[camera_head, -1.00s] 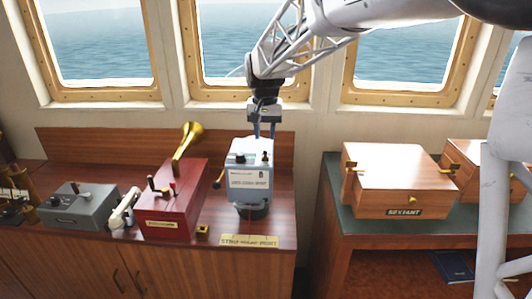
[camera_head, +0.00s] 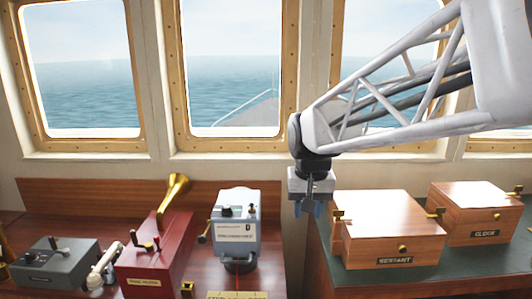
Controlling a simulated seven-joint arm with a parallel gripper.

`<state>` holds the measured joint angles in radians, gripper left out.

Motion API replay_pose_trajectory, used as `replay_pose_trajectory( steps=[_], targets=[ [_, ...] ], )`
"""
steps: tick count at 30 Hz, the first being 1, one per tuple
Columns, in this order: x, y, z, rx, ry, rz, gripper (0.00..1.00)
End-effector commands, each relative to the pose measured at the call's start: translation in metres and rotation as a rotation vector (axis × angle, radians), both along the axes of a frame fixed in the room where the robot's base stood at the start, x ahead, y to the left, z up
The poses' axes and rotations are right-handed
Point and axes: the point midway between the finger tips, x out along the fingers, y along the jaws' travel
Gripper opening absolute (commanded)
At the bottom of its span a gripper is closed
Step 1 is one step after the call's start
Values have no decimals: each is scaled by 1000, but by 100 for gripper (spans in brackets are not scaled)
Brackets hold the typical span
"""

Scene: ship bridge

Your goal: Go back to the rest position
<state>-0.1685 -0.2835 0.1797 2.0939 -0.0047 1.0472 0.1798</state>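My gripper (camera_head: 309,208) hangs pointing down in the middle of the view, at the end of my arm. It is between the light blue device (camera_head: 236,224) on the left and the wooden box labelled SEXTANT (camera_head: 385,230) on the right. Nothing shows held in it. Its blue fingertips are small, and a gap seems to show between them. The light blue device stands upright on the wooden console, apart from my gripper.
A red box with a brass horn (camera_head: 158,245), a white handset (camera_head: 103,268) and a grey box (camera_head: 55,264) stand on the console at the left. A second wooden box (camera_head: 475,213) stands right of the SEXTANT box. Windows line the wall behind.

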Motion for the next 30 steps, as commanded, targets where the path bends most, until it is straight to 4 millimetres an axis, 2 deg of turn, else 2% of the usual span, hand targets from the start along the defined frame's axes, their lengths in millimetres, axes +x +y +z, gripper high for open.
replay_pose_trajectory(
  steps=[1, 9, 21, 25, 30],
  targets=[
    [-15, -9, 0, 0, -10, -3, 34],
    [-85, -44, -11, -3, -49, -7, 34],
    [-186, -81, -45, -15, -106, -13, 34],
    [-208, -87, -55, -18, -119, -14, 34],
    [-222, -91, -63, -22, -128, -13, 34]
  ],
)
